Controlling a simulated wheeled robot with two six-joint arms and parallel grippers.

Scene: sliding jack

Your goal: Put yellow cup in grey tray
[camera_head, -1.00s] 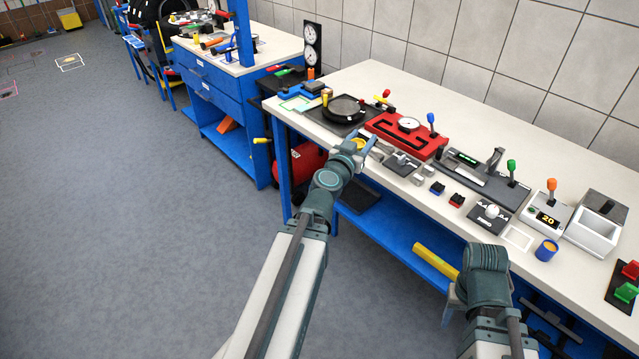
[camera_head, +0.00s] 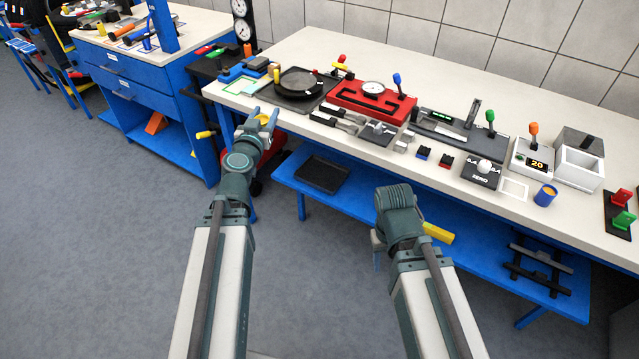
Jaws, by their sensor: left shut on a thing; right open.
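My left gripper (camera_head: 262,120) is shut on the yellow cup (camera_head: 263,118), just off the front left edge of the workbench. Only a small part of the cup shows between the fingers. A dark grey tray (camera_head: 322,175) lies on the blue lower shelf, to the right of and below my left gripper; it looks empty. My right gripper (camera_head: 378,248) is open in front of the lower shelf. One finger shows, and the rest is hidden by my wrist.
The white workbench (camera_head: 310,45) holds a red slotted plate (camera_head: 370,100), a round dark turntable (camera_head: 299,82), several levers and a blue cup (camera_head: 545,195). A yellow bar (camera_head: 438,232) is by the lower shelf (camera_head: 350,205), partly behind my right arm. Floor at left is clear.

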